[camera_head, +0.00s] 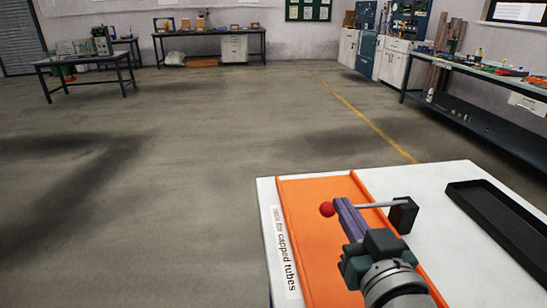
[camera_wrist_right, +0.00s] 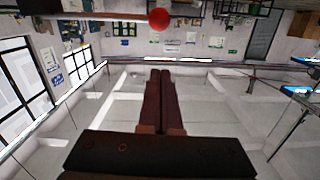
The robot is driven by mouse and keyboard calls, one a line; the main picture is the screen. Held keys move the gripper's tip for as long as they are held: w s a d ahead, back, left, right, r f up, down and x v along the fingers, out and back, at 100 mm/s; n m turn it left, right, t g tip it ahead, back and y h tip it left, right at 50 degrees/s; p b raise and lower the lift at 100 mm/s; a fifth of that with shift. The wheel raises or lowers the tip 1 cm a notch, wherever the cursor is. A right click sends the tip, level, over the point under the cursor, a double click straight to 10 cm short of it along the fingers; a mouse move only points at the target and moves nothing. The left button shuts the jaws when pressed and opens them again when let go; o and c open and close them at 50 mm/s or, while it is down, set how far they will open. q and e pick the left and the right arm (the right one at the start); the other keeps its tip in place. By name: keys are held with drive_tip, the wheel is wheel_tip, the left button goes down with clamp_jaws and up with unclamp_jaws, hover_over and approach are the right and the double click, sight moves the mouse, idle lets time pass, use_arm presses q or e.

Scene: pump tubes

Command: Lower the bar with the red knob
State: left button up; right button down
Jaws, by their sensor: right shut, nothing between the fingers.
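The red knob (camera_head: 327,209) is a small ball on the left end of a thin grey bar (camera_head: 378,205). The bar runs about level to a black block (camera_head: 403,215) on the right. My right gripper (camera_head: 343,203) is shut and empty, its purple fingertips just right of the knob, overlapping the bar in the picture. I cannot tell whether they touch it. In the right wrist view the red knob (camera_wrist_right: 159,19) and the bar (camera_wrist_right: 110,15) lie across the top, beyond the closed fingertips (camera_wrist_right: 160,73). My left gripper is not in view.
A black tray (camera_head: 495,215) lies at the right. Workbenches (camera_head: 210,35) stand far off by the walls. Open floor is at the left.

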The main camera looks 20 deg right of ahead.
drive_tip(key=v, duration=0.6)
drive_tip(key=shift+r+p, duration=0.15)
drive_tip(key=shift+p, duration=0.15)
drive_tip(key=s+a+r+n+g+y+p, duration=0.2)
drive_tip(key=s+r+n+g+p, duration=0.1)
drive_tip(key=s+r+g+p, duration=0.35)
drive_tip(key=s+a+r+n+g+y+p, duration=0.2)
drive_tip(key=s+r+g+p, duration=0.2)
drive_tip(key=s+r+g, duration=0.45)
wheel_tip(320, 180, up, 32)
drive_tip(key=s+t+p, duration=0.1)
drive_tip(key=p, duration=3.4)
drive_tip(key=shift+s+a+r+t, duration=0.15)
drive_tip(key=shift+s+t, duration=0.15)
drive_tip(key=shift+s, duration=0.1)
